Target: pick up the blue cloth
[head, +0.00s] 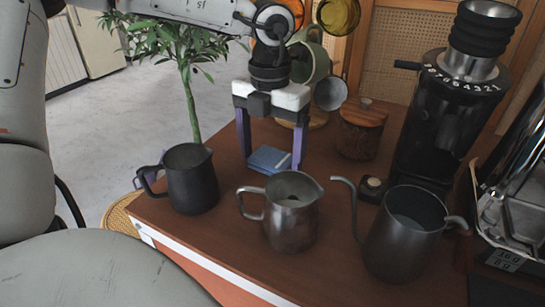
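The blue cloth (268,159) lies folded on the brown wooden cart top, toward the back, with a small pale mark or tag on it. My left gripper (272,156) points down over it with its two purple-sided fingers spread apart. One finger is at the left of the cloth and the other at its right. The fingers look open with nothing held. I cannot tell whether the fingertips touch the cloth or the cart top. My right gripper is not in view.
A dark pitcher (191,181), a steel pitcher (291,213) and a gooseneck kettle (402,238) stand in front of the cloth. A wooden-lidded jar (361,130) and a black grinder (440,120) stand to the right. Hanging mugs are behind my gripper; a plant (187,60) is at left.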

